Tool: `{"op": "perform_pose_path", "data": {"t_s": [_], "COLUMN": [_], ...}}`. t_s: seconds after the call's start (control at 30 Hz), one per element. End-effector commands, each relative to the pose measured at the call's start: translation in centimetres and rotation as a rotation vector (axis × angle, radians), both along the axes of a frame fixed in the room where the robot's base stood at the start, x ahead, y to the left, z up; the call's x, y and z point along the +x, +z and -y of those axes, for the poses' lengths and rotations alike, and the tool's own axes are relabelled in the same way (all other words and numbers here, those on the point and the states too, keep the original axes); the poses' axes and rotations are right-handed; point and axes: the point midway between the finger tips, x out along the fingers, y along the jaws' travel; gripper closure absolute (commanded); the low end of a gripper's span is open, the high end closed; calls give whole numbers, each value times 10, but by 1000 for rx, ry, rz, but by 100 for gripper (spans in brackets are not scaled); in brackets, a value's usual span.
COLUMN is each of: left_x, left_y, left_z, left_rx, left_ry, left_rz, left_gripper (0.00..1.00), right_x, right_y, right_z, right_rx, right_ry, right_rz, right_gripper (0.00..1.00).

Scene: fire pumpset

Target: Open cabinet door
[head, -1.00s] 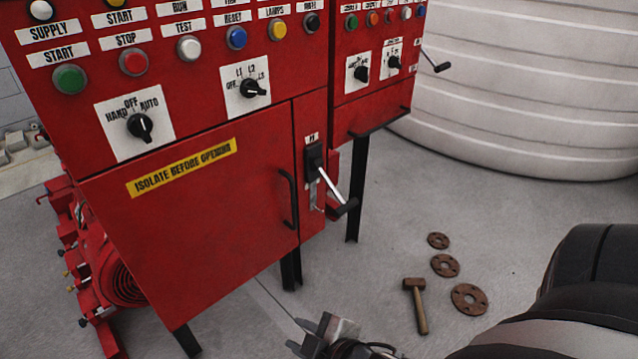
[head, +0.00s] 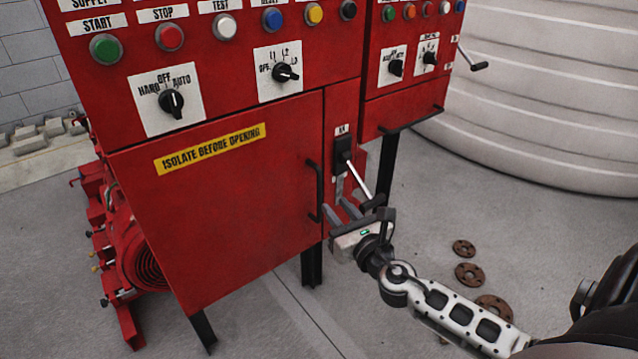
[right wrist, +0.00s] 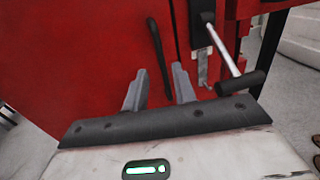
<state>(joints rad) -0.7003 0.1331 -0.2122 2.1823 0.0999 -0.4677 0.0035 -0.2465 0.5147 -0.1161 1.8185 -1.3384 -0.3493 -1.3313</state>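The red cabinet door (head: 225,215) carries a yellow "ISOLATE BEFORE OPENING" label and looks shut. Its black vertical bar handle (head: 314,190) is near the door's right edge. The handle also shows in the right wrist view (right wrist: 157,57). My right gripper (head: 337,209) is just below and to the right of the handle in the head view. In the right wrist view its two grey fingers (right wrist: 159,84) are apart and empty, pointing at the door. The handle's lower end lies ahead, between the finger directions; I see no contact. My left gripper is out of view.
An isolator lever (head: 358,180) with a black grip sticks out right beside my right gripper. Several rusty flanges (head: 470,274) lie on the floor. A white ribbed tank (head: 560,110) stands behind. Red pump parts (head: 125,250) stand at the left. Floor before the door is clear.

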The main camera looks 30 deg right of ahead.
Motion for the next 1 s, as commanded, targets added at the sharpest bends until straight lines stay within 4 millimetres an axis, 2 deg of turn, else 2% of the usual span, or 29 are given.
{"op": "perform_pose_path", "data": {"t_s": [0.03, 0.2, 0.4, 0.6, 0.87, 0.97, 1.0], "left_x": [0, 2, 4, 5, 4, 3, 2], "left_y": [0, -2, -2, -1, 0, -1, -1], "left_z": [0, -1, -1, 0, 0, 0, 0], "left_rx": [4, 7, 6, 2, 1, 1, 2], "left_ry": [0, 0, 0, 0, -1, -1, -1], "left_rz": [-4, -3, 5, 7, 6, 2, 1], "left_gripper": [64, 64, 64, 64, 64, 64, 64], "right_x": [13, 49, 78, 90, 90, 90, 90], "right_y": [2, 1, -1, -1, -1, -1, -1], "right_z": [1, 5, 9, 10, 10, 10, 10], "right_rx": [2, 4, 4, 4, 4, 4, 4], "right_ry": [-1, -1, 0, 0, 1, 1, 1], "right_rz": [3, 2, 0, -2, -2, -2, -2], "right_gripper": [73, 73, 73, 73, 73, 98, 100]}}
